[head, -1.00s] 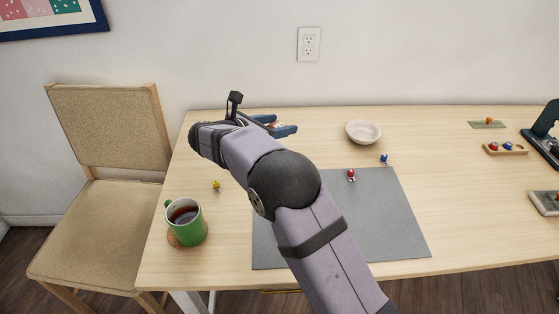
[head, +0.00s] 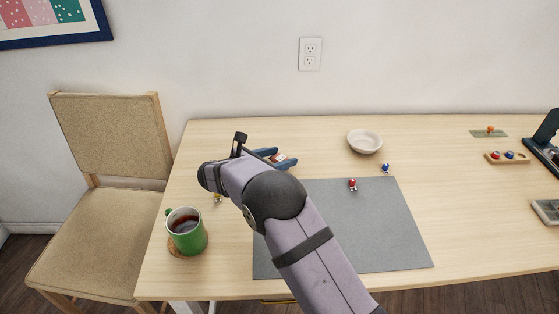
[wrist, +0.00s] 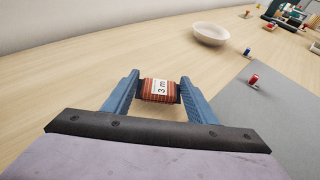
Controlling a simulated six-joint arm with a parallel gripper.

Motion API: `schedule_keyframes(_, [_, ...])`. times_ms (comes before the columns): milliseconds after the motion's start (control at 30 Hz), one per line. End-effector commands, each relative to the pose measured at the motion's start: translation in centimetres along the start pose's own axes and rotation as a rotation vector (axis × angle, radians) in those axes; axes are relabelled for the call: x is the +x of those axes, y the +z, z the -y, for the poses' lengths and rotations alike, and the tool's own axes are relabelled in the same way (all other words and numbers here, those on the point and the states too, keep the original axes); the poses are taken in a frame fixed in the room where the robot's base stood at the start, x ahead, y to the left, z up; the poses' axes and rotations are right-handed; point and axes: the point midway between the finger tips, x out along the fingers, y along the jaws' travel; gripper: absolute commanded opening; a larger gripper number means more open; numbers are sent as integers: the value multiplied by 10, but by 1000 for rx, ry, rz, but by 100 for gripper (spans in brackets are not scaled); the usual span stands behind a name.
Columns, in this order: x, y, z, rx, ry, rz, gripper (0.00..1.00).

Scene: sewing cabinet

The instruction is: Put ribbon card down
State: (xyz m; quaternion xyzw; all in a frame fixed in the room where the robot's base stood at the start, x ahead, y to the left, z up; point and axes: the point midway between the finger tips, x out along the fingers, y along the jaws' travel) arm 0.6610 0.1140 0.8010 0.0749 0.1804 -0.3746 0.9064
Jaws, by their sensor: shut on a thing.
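The ribbon card (wrist: 158,89) is dark with red-orange ribbon wound on it and a white label reading "3 m". My gripper (wrist: 157,92) is shut on it, with one blue finger at each side of the card. In the head view the card (head: 280,158) shows between the blue fingertips of my gripper (head: 278,157), over the wood table (head: 230,135) behind the grey mat's left part. I cannot tell whether the card touches the table.
A white bowl (head: 364,141) stands to the right of the card. A red spool (head: 352,184) and a blue one (head: 386,168) stand near the grey mat's (head: 400,240) back edge. A green mug (head: 186,236) is at the left front. Bare table lies around the card.

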Motion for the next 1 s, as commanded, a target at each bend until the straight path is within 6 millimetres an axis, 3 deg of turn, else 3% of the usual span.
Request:
schedule_keyframes(100, [4, -10, 0, 0, 0, 0, 28])
schedule_keyframes(500, [6, -14, 0, 1, 0, 0, 28])
schedule_keyframes(533, [6, -14, 0, 1, 0, 0, 54])
schedule_keyframes(600, [6, -14, 0, 1, 0, 0, 71])
schedule_keyframes(1000, [4, -10, 0, 2, 0, 0, 71])
